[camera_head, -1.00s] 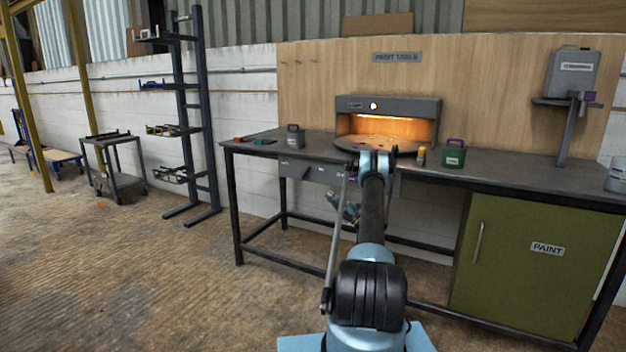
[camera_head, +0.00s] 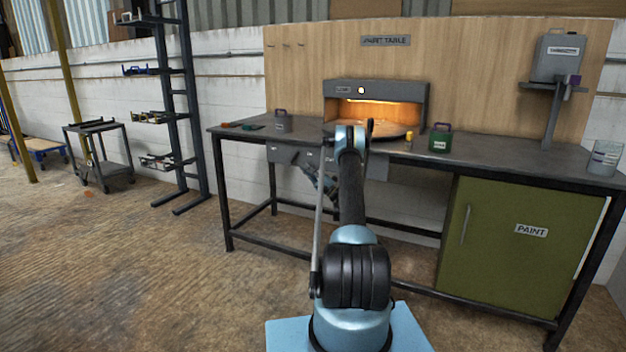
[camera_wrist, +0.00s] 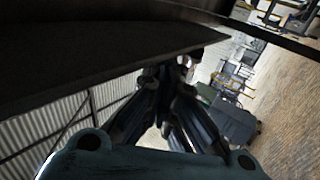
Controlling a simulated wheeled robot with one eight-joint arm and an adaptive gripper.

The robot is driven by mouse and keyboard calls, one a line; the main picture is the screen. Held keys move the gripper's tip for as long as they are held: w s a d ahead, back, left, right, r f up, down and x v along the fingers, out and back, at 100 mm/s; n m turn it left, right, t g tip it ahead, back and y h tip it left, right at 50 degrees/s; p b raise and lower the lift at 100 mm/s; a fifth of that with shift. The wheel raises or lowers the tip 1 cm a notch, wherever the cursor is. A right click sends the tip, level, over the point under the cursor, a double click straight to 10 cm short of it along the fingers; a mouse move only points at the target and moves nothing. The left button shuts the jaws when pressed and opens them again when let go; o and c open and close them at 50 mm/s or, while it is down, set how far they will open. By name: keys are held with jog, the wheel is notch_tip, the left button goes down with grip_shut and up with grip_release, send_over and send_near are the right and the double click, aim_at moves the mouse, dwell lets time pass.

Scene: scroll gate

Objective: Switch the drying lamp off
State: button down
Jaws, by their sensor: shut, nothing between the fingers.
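The drying lamp (camera_head: 376,90) is a grey hood standing on the paint table against the wooden back board. It glows orange inside, over a round dark plate (camera_head: 375,129). A small round white knob (camera_head: 361,90) sits on its front face. My gripper (camera_head: 331,190) hangs below the table's front edge in the head view, partly hidden behind my arm, apart from the lamp. In the wrist view my gripper (camera_wrist: 180,68) has its fingers together and empty, close under a dark surface. The lamp does not show in the wrist view.
The table top (camera_head: 480,160) holds a grey can (camera_head: 283,122), a green can (camera_head: 440,139), a small yellow-topped bottle (camera_head: 409,140) and a clear cup (camera_head: 604,158). A green PAINT cabinet (camera_head: 510,240) stands below at right. Open floor lies at left.

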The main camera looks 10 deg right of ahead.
aim_at(321, 169)
jog(key=shift+x, duration=2.4)
jog(key=shift+r, duration=0.1)
jog(key=shift+w+a+r, duration=0.2)
jog(key=shift+a+r, duration=0.05)
jog(key=shift+r, duration=0.3)
jog(key=shift+w+a+r, duration=0.2)
jog(key=shift+a+r, duration=0.05)
jog(key=shift+r, duration=0.3)
jog(key=shift+s+d+f, duration=0.2)
jog(key=shift+s+d, duration=0.15)
jog(key=shift+d, duration=0.1)
jog(key=s+d+f, duration=0.1)
jog(key=s+d, duration=0.1)
jog(key=d, duration=0.1)
jog(key=s+d+f, duration=0.1)
jog(key=s+d, duration=0.1)
jog(key=d, duration=0.1)
jog(key=s+d+f, duration=0.1)
jog(key=s+d, duration=0.1)
jog(key=d, duration=0.1)
jog(key=shift+s+d+f, duration=0.25)
jog(key=shift+s, duration=0.15)
jog(key=shift+s+d+f, duration=0.1)
jog(key=shift+s+d, duration=0.1)
